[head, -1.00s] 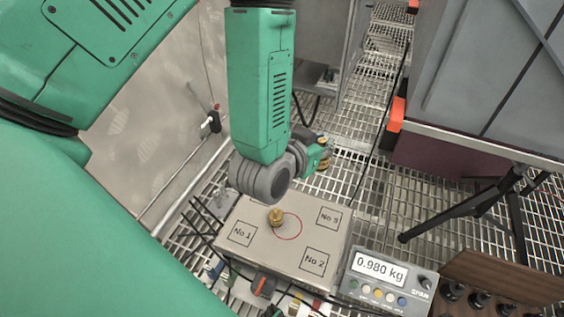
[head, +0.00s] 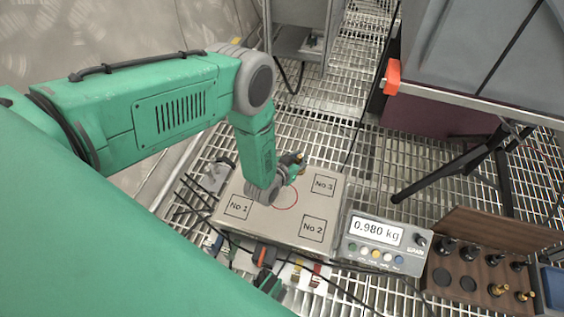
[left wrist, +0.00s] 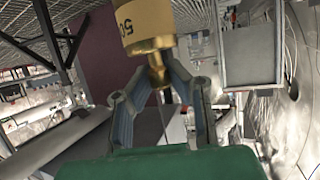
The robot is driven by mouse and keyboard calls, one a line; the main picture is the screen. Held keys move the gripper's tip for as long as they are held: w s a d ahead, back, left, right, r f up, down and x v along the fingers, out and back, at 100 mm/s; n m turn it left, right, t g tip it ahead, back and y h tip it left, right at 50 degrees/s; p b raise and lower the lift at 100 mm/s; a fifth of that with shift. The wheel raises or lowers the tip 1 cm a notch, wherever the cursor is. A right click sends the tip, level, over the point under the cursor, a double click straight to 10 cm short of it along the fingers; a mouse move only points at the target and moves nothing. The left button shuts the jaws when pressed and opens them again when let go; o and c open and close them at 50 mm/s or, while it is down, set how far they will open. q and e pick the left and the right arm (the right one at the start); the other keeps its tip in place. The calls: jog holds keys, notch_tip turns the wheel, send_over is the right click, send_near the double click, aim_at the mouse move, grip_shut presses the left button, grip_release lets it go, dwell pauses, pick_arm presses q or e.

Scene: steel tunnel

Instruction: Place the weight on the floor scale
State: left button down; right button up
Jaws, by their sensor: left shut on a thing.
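The floor scale (head: 325,191) has a tan plate with a red circle and squares marked No 1, No 2 and No 3. Its display box (head: 380,232) reads 0.980 kg. My left gripper (head: 295,163) is over the plate's far edge, shut on a brass weight (left wrist: 147,25). In the left wrist view the fingers grip the weight's narrow knob, and "50" shows on its body. In the head view only a small bit of it shows. My left wrist covers the plate left of the red circle, so whatever stands there is hidden. My right gripper is not in view.
A wooden case (head: 490,226) with several weights and some empty holes stands right of the display. Black cables run around the scale over the metal grating. A tripod leg (head: 450,165) and a grey case (head: 470,60) are at the right.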

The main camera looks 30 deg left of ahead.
pick_arm(q)
jog(key=shift+m+h, duration=0.3)
jog(key=f, duration=0.2)
jog(key=s+f, duration=0.1)
jog(key=f, duration=0.3)
jog(key=shift+s+f, duration=0.1)
jog(key=shift+s, duration=0.15)
jog(key=shift+s+d+f, duration=0.15)
jog(key=shift+f, duration=0.15)
notch_tip(320, 180, down, 11)
jog(key=b, duration=0.6)
jog(key=shift+s+r, duration=0.1)
jog(key=shift+r, duration=0.15)
jog(key=c, duration=1.6)
grip_release()
jog(key=shift+s, duration=0.1)
